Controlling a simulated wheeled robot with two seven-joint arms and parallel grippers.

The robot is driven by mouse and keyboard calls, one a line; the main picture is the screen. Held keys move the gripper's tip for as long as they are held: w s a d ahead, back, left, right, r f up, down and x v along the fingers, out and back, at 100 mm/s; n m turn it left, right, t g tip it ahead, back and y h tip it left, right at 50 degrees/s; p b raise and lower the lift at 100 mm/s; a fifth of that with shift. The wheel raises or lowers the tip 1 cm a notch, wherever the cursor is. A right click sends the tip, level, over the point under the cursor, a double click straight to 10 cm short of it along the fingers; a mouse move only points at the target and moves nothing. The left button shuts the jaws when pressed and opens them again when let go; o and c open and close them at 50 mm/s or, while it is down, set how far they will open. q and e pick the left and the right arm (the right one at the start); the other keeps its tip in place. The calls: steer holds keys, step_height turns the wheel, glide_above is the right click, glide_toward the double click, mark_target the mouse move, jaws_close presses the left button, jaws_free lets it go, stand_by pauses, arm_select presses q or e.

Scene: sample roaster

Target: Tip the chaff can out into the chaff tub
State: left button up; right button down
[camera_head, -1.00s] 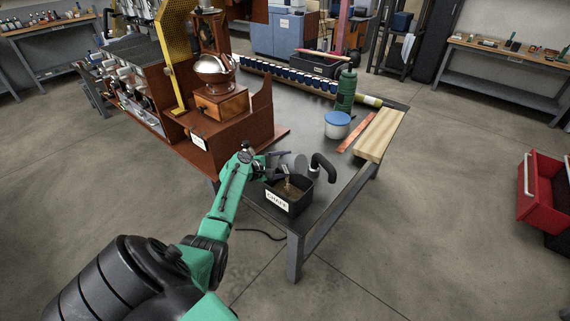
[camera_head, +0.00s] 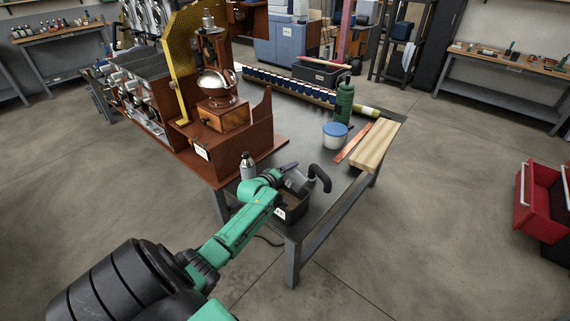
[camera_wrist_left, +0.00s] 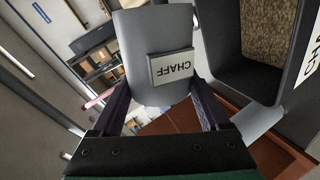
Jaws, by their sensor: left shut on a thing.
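My left gripper (camera_head: 287,174) is shut on the chaff can (camera_head: 297,180), at the front corner of the table. In the left wrist view the grey chaff can (camera_wrist_left: 150,85) sits between the two fingers, its CHAFF label upside down in the picture. The black chaff tub (camera_head: 294,214) stands on the table corner, partly hidden by my left arm. The wrist view shows the tub (camera_wrist_left: 250,85) close beside the can, with brown chaff inside. The can overlaps the tub in the head view; I cannot tell its exact tilt or whether chaff is falling. My right gripper is out of view.
A black curved handle (camera_head: 322,176) shows right of the can. Behind are a blue-lidded tub (camera_head: 335,136), a green flask (camera_head: 343,103) and a wooden board (camera_head: 374,145).

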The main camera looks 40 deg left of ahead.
arm_select(q)
steer(key=shift+d+r+m+y, duration=0.25)
steer(key=shift+m+y, duration=0.15)
steer(key=shift+m, duration=0.1)
steer(key=m+t+y+b, duration=0.1)
steer(key=m+b, duration=0.2)
steer(key=b, duration=0.2)
steer(key=m+y+b, duration=0.1)
steer(key=m+b, duration=0.2)
steer(key=b, duration=0.1)
steer(key=d+m+t+y+b, duration=0.1)
steer(key=m+y+b, duration=0.1)
steer(key=b, duration=0.3)
steer(key=shift+d+r+m+t+b, duration=0.1)
steer(key=shift+r+m+t+b, duration=0.2)
steer(key=shift+m, duration=0.2)
steer(key=shift+r+m+b, duration=0.2)
steer(key=shift+m+b, duration=0.15)
steer(key=shift+m, duration=0.05)
steer(key=shift+r, duration=0.1)
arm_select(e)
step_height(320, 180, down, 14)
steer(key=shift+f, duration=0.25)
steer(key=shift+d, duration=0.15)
